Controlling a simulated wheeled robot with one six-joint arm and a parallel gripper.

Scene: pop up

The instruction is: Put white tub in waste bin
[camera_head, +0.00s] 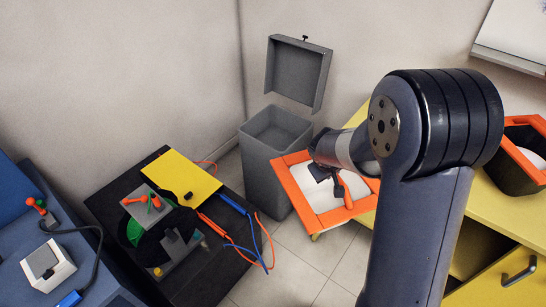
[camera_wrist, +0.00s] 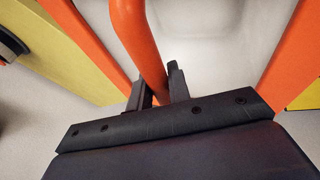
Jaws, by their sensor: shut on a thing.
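A white tub (camera_head: 310,190) with a wide orange rim (camera_head: 289,180) is at the far left end of the yellow counter in the head view. Its white inside (camera_wrist: 215,55) also fills the upper middle of the wrist view. My gripper (camera_head: 338,180) is over the tub, shut on its orange handle bar. In the wrist view the bar (camera_wrist: 141,45) runs between the fingers of my gripper (camera_wrist: 158,90). I cannot tell whether the tub rests on the counter. The grey waste bin (camera_head: 265,175) stands left of and behind the tub, its lid (camera_head: 297,75) raised.
A yellow counter (camera_head: 460,205) holds a dark, orange-rimmed container (camera_head: 515,175) at right. A black table (camera_head: 115,205) with a yellow board (camera_head: 182,176), tools and cables stands left. A blue surface (camera_head: 20,235) is at far left. Some tiled floor (camera_head: 300,260) is clear.

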